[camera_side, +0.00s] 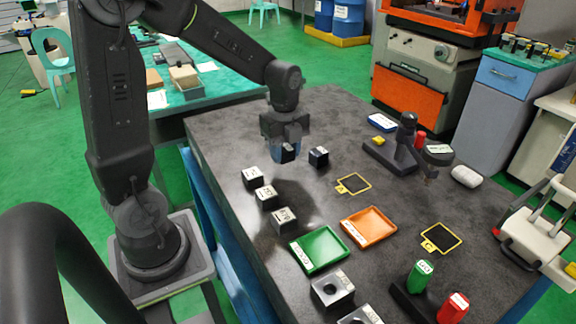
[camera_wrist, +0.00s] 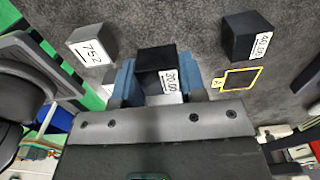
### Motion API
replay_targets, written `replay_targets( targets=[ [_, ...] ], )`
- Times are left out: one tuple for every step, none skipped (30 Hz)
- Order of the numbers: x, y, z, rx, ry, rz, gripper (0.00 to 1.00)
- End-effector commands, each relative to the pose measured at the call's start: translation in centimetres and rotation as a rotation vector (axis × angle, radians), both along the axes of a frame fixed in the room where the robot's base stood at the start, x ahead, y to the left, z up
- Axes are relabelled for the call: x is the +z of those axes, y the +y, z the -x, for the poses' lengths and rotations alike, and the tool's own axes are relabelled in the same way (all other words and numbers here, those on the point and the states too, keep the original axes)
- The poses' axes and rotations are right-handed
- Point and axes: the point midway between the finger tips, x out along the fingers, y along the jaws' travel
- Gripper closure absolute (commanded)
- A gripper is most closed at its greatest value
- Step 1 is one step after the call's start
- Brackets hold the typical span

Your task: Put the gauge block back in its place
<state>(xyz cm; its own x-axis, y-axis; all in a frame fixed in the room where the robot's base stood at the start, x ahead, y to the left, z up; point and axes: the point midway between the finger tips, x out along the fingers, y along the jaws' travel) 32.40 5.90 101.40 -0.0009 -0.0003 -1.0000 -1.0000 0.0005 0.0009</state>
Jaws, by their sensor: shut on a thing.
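My gripper (camera_side: 287,150) is shut on a dark gauge block (camera_side: 288,153) near the far left part of the bench. In the wrist view its blue fingers grip both sides of this block (camera_wrist: 156,66), whose white label seems to read 30.00. A second dark block (camera_side: 318,156), labelled 40.00 in the wrist view (camera_wrist: 248,37), stands just to the right, apart from the held one. A yellow-framed dark square (camera_side: 353,184) lies empty on the bench; it also shows in the wrist view (camera_wrist: 241,79). A second yellow-framed square (camera_side: 440,237) is also empty.
Labelled metal cubes (camera_side: 266,197) stand in a row along the left edge. A green tray (camera_side: 319,250), an orange tray (camera_side: 368,226), a dark stand (camera_side: 405,150) and green and red handled pieces (camera_side: 420,276) occupy the bench.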

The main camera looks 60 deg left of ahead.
Motion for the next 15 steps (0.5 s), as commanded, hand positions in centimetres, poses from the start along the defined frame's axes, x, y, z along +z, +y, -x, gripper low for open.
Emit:
replay_targets(
  targets=[
    [-0.2, -0.4, -0.3, -0.003, -0.001, 0.000, 1.00],
    [-0.3, -0.5, -0.4, -0.002, -0.002, -0.001, 1.00],
    [-0.5, -0.6, -0.5, -0.001, -0.002, -0.001, 1.00],
    [-0.6, -0.6, -0.6, 0.000, -0.002, 0.000, 1.00],
    [-0.9, -0.6, -0.6, 0.001, 0.000, 0.000, 1.00],
    [-1.5, -0.7, -0.5, 0.001, 0.002, 0.000, 1.00],
    [-1.9, -0.6, -0.5, 0.001, 0.002, 0.000, 1.00],
    [-2.4, -0.6, -0.5, 0.001, 0.003, 0.001, 1.00],
    [-3.0, -0.6, -0.5, 0.001, 0.002, 0.001, 1.00],
    [-3.4, -0.6, -0.5, 0.001, 0.002, 0.001, 1.00],
    [-3.8, -0.6, -0.5, 0.001, 0.001, 0.000, 1.00],
    [-4.1, -0.6, -0.5, 0.001, 0.001, 0.000, 1.00],
    [-4.3, -0.6, -0.5, 0.001, 0.000, 0.000, 1.00],
    [-4.4, -0.6, -0.5, 0.001, -0.002, -0.001, 1.00],
    [-4.5, -0.6, -0.6, 0.001, -0.002, -0.001, 1.00]
  ],
)
